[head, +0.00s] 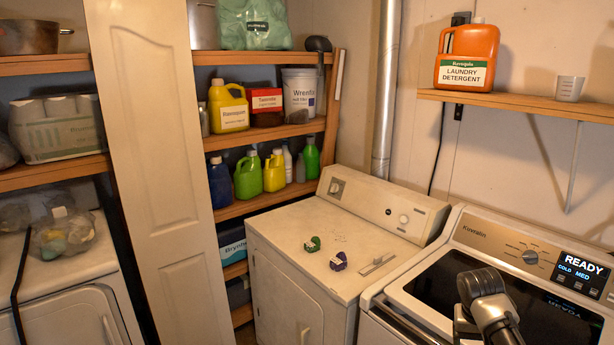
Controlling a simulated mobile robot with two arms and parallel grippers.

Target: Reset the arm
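One of my arms (488,305) shows at the bottom right, in front of the washer. Only a dark rounded joint with a grey band and part of a link are visible. No gripper fingers can be made out on it, and what it may hold is hidden below the frame. My other arm and its gripper are out of view.
The white washer (437,318) reads READY on its display (582,270). An orange detergent jug (467,56) and a cup (568,88) stand on the wall shelf (520,102).

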